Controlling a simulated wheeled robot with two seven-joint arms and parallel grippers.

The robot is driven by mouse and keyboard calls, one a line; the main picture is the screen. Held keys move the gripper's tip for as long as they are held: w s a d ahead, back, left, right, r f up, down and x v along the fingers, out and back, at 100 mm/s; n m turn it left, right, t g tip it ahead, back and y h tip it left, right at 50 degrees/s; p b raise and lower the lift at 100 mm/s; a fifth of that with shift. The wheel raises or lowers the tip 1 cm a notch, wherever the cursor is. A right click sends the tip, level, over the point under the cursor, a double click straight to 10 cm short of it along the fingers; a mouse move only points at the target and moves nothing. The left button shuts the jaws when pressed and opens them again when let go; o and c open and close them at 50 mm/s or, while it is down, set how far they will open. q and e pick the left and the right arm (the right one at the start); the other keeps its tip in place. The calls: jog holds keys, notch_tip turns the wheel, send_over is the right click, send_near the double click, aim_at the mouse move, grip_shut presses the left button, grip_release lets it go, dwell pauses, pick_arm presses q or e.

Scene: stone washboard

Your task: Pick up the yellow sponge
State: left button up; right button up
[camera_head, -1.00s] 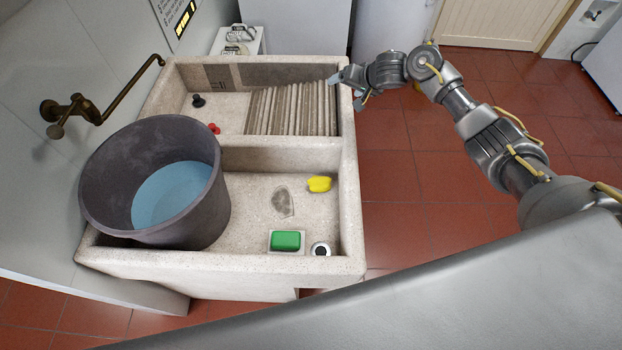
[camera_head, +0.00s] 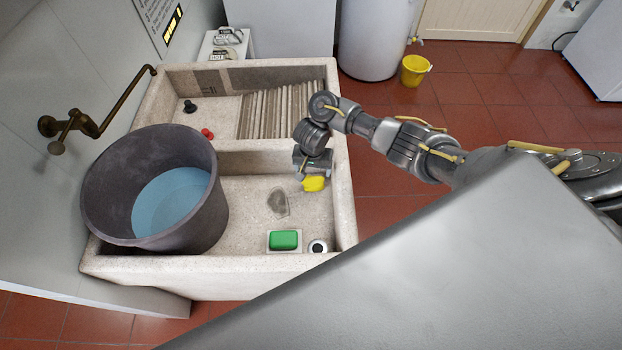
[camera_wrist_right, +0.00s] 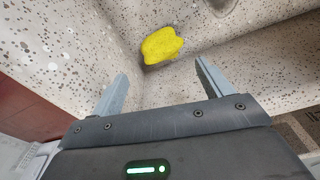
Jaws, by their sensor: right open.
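The yellow sponge (camera_head: 314,184) lies on the floor of the near basin of the stone washboard (camera_head: 240,196), close to its right wall. It also shows in the right wrist view (camera_wrist_right: 161,45), beyond and between the fingertips. My right gripper (camera_head: 313,177) is over the basin right at the sponge in the head view. In the right wrist view my right gripper (camera_wrist_right: 158,68) is open, with nothing between its two fingers, and the sponge looks apart from them. My left gripper is not in view.
A dark bucket of water (camera_head: 150,190) fills the basin's left side. A green soap (camera_head: 284,240) on a dish and a small round dark-and-white item (camera_head: 318,247) sit at the front right. The divider (camera_head: 255,160) rises behind the sponge.

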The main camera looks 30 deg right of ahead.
aim_at(313, 181)
jog(key=f+b, duration=0.5)
jog(key=shift+w+d+f+b, duration=0.2)
jog(key=shift+w+f+b, duration=0.1)
jog(key=shift+w+f, duration=0.05)
jog(key=f, duration=0.1)
jog(key=f+b, duration=0.1)
jog(key=f, duration=0.1)
jog(key=f+b, duration=0.1)
jog(key=shift+w+d+f, duration=0.15)
jog(key=shift+w+f, duration=0.05)
jog(key=shift+w, duration=0.05)
jog(key=shift+w+f+b, duration=0.1)
jog(key=shift+f+b, duration=0.2)
jog(key=shift+f, duration=0.05)
jog(key=shift+r, duration=0.1)
jog(key=c, duration=0.7)
jog(key=shift+r, duration=0.1)
jog(key=shift+c, duration=0.2)
notch_tip(313, 181, up, 7)
jog(key=p, duration=0.4)
notch_tip(313, 181, up, 11)
jog(key=p, duration=1)
